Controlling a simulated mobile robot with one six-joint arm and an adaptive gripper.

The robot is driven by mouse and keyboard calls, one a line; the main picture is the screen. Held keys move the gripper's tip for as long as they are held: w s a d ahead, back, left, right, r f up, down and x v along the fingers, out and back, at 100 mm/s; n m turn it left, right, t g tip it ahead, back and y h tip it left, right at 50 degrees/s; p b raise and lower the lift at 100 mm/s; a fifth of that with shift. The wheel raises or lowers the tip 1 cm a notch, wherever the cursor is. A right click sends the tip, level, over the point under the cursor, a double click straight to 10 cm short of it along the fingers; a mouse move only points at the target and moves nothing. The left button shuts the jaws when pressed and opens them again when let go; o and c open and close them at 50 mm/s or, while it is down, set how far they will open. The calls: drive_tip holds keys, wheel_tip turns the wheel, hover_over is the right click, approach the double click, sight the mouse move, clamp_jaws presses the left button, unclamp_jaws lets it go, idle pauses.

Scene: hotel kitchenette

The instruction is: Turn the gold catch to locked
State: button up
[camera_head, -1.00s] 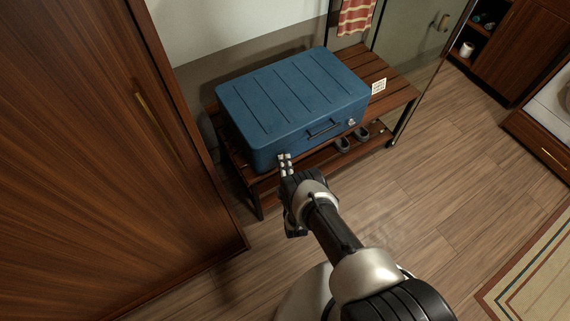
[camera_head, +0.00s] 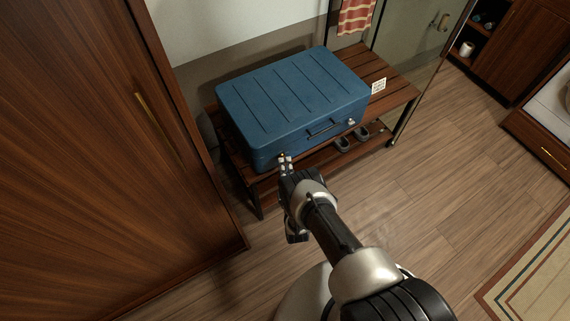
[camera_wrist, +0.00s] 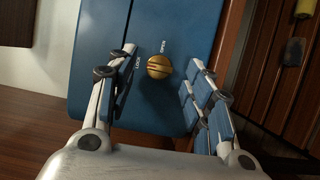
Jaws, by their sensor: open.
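The gold catch (camera_wrist: 159,67) is a round ridged knob on the front of the blue suitcase (camera_head: 290,95). In the wrist view the label LOCK is printed to its left and OPEN above and to its right. The slot across the knob runs roughly sideways in that view. My gripper (camera_wrist: 160,88) is open, with one finger on each side of the catch and a visible gap to both.
The suitcase lies on a slatted wooden bench (camera_head: 395,90) with dark shoes (camera_head: 352,141) on its lower shelf. A handle (camera_head: 324,129) and a silver catch (camera_head: 351,122) are on the case front. A wooden cabinet (camera_head: 100,150) stands close on the left.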

drive_tip(key=v, duration=1)
